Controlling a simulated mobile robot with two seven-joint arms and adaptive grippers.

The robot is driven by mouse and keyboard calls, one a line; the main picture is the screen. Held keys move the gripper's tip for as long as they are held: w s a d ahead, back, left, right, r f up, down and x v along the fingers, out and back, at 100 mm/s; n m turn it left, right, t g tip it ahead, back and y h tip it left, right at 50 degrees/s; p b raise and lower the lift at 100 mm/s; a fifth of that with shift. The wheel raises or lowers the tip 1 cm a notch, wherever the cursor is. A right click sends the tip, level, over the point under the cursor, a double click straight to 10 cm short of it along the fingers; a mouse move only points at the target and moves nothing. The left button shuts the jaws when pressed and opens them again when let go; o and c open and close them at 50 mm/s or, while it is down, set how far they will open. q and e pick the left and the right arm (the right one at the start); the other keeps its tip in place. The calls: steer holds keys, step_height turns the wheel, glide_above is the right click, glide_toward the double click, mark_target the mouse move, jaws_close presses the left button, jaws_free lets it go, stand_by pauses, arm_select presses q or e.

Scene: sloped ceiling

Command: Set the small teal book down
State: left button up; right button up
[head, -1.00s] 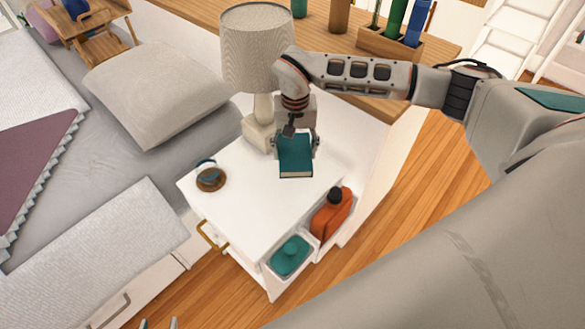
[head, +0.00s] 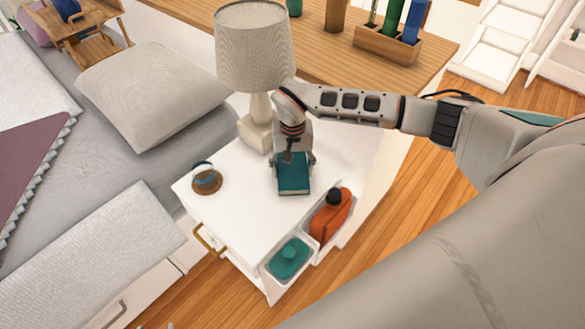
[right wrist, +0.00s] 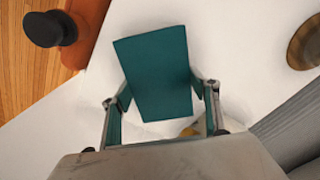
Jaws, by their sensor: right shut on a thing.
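The small teal book (head: 293,181) is at my right gripper (head: 293,162), over the white bedside table top (head: 235,215). In the right wrist view the teal book (right wrist: 157,72) sits between the two fingers of my right gripper (right wrist: 163,105), which is shut on it. The book lies roughly flat, its page edge facing the front. I cannot tell whether it touches the table top. My left gripper cannot be made out; only a tiny grey tip shows at the bottom edge of the head view.
A lamp (head: 254,50) stands behind the book. A cup on a round brown coaster (head: 207,185) is at the left. Side bins hold an orange bottle (head: 331,217) and a teal item (head: 289,258). The table's front middle is clear. A bed (head: 120,150) adjoins at left.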

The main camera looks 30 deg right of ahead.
mark_target(293, 170)
steer(key=o, duration=1.2)
steer(key=shift+o, duration=0.2)
arm_select(q)
steer(key=shift+s+d+r+p, duration=0.35)
steer(key=shift+r+p, duration=0.15)
steer(key=shift+p, duration=0.55)
arm_select(e)
step_height(293, 170, up, 12)
arm_select(q)
steer(key=shift+w+r, duration=0.1)
